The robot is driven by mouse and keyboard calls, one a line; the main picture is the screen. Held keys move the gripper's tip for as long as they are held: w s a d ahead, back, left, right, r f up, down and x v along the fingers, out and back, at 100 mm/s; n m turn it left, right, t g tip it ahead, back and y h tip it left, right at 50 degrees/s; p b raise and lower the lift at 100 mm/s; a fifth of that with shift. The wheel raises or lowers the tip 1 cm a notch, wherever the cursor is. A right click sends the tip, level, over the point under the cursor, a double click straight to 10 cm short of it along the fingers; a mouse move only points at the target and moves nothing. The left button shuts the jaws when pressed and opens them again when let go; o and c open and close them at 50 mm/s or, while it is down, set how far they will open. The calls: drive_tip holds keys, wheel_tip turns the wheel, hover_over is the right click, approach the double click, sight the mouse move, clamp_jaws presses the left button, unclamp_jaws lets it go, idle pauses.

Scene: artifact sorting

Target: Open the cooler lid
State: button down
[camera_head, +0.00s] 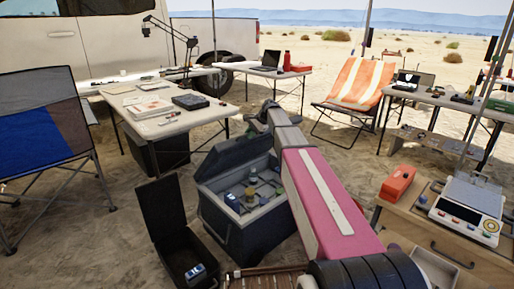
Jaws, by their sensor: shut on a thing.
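The cooler (240,228) is a dark grey-blue box on the sand near the middle of the view. Its lid (232,156) is raised at the back, and the inside shows several small items, among them blue and pale ones. My pink and grey arm reaches over the cooler's right side and hides part of it. My gripper (266,113) is at the far end of the arm, by the upper right edge of the raised lid, and is shut on the lid. The fingertips are small and partly hidden by the arm.
A black box (188,243) with its lid up stands left of the cooler. A wooden desk (430,225) with an orange-red case (397,182) and a scale-like device (468,205) is close on the right. Folding tables and an orange striped chair (355,84) stand behind.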

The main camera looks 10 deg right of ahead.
drive_tip(key=w+a+r, duration=0.3)
drive_tip(key=w+a, duration=0.3)
drive_tip(key=w, duration=0.3)
drive_tip(key=w+a+r+g+h, duration=0.1)
drive_tip(key=w+a+r, duration=0.3)
drive_tip(key=w+a, duration=0.3)
drive_tip(key=w+a+r, duration=0.3)
drive_tip(key=w+a, duration=0.4)
drive_tip(key=w, duration=0.4)
drive_tip(key=shift+w+a+r+g+h, duration=0.15)
drive_tip(key=shift+w+r+g+h, duration=0.15)
drive_tip(key=shift+w+g, duration=0.1)
drive_tip(key=c, duration=1.1)
unclamp_jaws()
drive_tip(key=shift+c, duration=0.2)
drive_tip(key=v, duration=1)
drive_tip(key=shift+d+r, duration=0.25)
drive_tip(key=shift+r, duration=0.1)
